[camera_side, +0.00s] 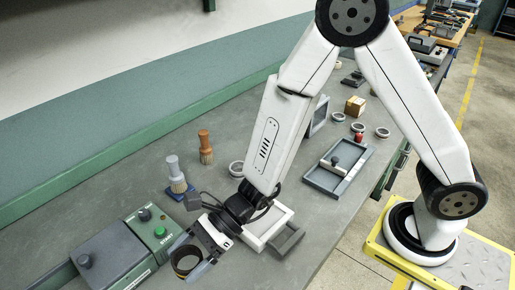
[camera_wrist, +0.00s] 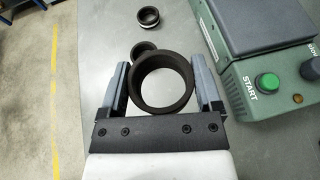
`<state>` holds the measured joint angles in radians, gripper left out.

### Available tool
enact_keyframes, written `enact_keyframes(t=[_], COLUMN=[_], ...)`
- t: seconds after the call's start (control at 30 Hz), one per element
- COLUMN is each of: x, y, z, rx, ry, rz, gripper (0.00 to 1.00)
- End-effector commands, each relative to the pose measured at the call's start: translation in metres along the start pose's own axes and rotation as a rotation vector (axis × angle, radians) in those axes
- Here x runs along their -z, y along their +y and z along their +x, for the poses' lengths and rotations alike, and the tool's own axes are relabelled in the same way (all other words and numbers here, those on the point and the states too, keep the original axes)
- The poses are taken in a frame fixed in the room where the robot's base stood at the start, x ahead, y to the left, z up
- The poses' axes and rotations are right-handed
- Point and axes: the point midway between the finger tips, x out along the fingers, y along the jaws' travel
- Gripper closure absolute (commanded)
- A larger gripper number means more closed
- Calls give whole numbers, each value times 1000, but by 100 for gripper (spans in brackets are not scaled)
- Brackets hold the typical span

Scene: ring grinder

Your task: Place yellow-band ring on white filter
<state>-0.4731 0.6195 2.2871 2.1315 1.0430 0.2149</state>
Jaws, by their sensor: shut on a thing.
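My gripper (camera_side: 190,255) is low over the grey bench at the lower left in the side view. Its two fingers are shut on a thick dark ring (camera_wrist: 163,107), which sits between them in the wrist view with its opening facing the camera. In the side view the held ring (camera_side: 186,265) is dark with a tan-yellow tint; its band is too small to read. Beyond it in the wrist view are a smaller dark ring (camera_wrist: 143,49), partly hidden, and a dark ring with a pale band (camera_wrist: 148,18). I cannot tell which thing is the white filter.
A green-grey machine with a START button (camera_wrist: 267,83) stands close to the right of my gripper in the wrist view. Two brushes (camera_side: 205,147), a white box with a drawer (camera_side: 268,222), a grey tray (camera_side: 338,167) and several pale rings (camera_side: 382,132) are on the bench.

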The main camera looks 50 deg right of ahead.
Motion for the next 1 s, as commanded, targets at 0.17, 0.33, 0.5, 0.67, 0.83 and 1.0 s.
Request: enact_keyframes(t=[0.17,0.33,0.5,0.67,0.83,1.0], x=[2,8,18,28,38,49], y=[-7,-19,-35,-47,-56,-61], z=[-8,-28,-56,-87,-120,-152], rx=[11,32,62,93,123,154], ry=[-2,0,0,1,1,1], rz=[2,9,18,30,42,57], gripper=[88,88,88,88,88,88])
